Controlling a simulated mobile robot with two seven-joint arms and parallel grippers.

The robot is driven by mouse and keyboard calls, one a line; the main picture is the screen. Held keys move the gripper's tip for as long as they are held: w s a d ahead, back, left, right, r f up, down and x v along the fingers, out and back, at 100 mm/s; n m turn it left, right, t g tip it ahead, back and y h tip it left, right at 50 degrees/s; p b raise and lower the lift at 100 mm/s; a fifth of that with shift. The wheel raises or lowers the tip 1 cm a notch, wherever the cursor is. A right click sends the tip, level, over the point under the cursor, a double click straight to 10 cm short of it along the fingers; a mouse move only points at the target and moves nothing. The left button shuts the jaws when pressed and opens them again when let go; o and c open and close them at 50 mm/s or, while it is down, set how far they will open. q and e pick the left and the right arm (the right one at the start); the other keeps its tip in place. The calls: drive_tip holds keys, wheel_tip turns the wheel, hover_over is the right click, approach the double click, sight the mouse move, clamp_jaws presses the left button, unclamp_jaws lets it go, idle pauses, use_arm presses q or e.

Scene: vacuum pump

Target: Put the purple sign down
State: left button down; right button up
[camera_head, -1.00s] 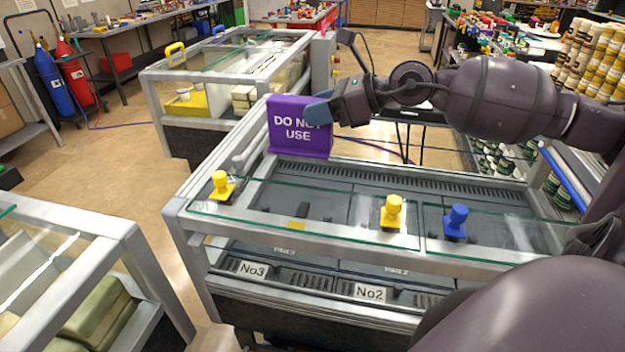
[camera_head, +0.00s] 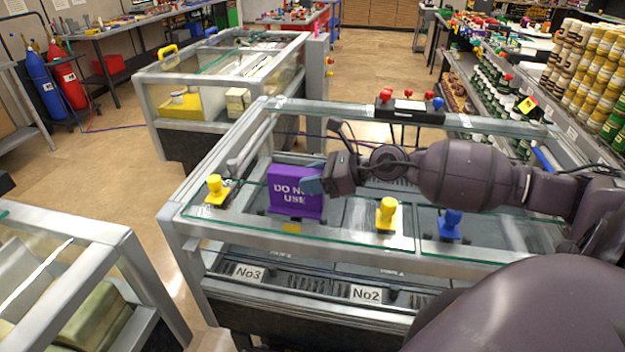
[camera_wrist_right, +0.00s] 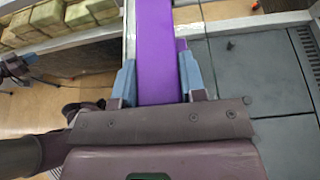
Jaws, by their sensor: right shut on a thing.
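The purple sign (camera_head: 290,200) with white "DO NOT USE" lettering is upright at the glass-topped case (camera_head: 330,237) in the head view. My right gripper (camera_head: 314,180) is shut on the sign's right side. In the right wrist view the purple sign (camera_wrist_right: 157,50) lies between the two blue-grey fingertips of my right gripper (camera_wrist_right: 157,82). The sign's lower edge appears at or just above the glass; I cannot tell whether it touches.
A yellow knob (camera_head: 216,188) is left of the sign. Another yellow knob (camera_head: 386,212) and a blue knob (camera_head: 451,222) are to its right. A black block with red and blue knobs (camera_head: 410,105) is at the back. Another glass case (camera_head: 225,85) stands behind left.

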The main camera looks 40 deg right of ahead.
drive_tip(key=shift+f, duration=0.2)
drive_tip(key=shift+f, duration=0.1)
drive_tip(key=o, duration=1)
drive_tip(key=shift+d, duration=0.1)
drive_tip(key=shift+s+d+r, duration=0.2)
drive_tip(key=shift+s, duration=0.1)
drive_tip(key=shift+b+v, duration=0.7)
drive_tip(key=shift+v, duration=4.9)
